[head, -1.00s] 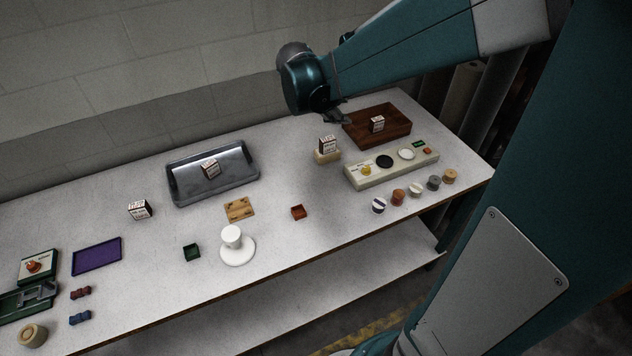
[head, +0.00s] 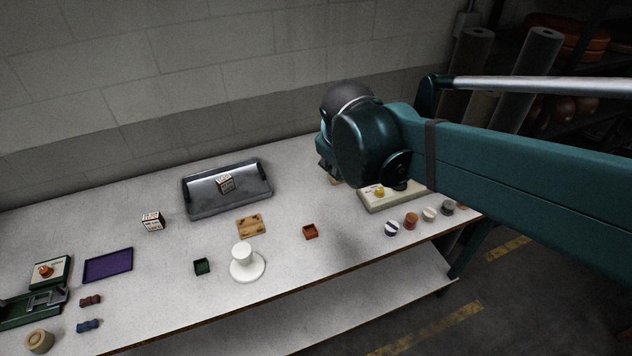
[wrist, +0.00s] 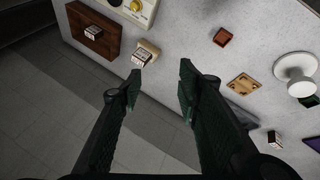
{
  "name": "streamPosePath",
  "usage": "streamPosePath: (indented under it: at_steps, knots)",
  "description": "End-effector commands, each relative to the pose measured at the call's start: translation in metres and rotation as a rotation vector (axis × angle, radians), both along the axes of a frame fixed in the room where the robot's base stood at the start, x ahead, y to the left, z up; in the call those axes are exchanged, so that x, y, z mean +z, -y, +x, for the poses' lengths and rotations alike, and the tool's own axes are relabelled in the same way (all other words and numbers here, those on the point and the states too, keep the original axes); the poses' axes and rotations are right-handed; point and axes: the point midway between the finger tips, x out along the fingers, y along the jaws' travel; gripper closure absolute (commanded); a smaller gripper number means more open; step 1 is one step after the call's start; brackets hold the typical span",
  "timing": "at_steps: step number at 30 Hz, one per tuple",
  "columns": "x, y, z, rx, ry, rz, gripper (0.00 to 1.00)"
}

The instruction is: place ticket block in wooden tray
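The dark brown wooden tray (wrist: 75,19) is at the upper left of the wrist view, with one printed ticket block (wrist: 93,32) in it. A second ticket block (wrist: 142,57) sits on a small pale wooden stand (wrist: 151,46) next to the tray. My gripper (wrist: 160,85) is open and empty, its fingers apart above the table's back edge. In the head view my arm hides the wooden tray and the stand's block. Another block (head: 225,184) lies in the metal tray (head: 200,205), and one more block (head: 153,221) stands on the table left of it.
A pale panel with round knobs (head: 385,202) lies near my arm, with several small spools (head: 411,221) in front. A white stand (head: 246,266), a red box (head: 310,231), a green box (head: 202,266) and a purple tray (head: 108,266) are on the table. The wall is behind.

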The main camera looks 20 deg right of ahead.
Motion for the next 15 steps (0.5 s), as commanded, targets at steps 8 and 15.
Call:
streamPosePath:
  at_steps: [8, 15]
  knots:
    - [-0.001, -0.031, -0.043, -0.095, 0.073, 0.163, 0.66]
    - [-0.005, -0.057, -0.076, -0.182, 0.125, 0.308, 0.66]
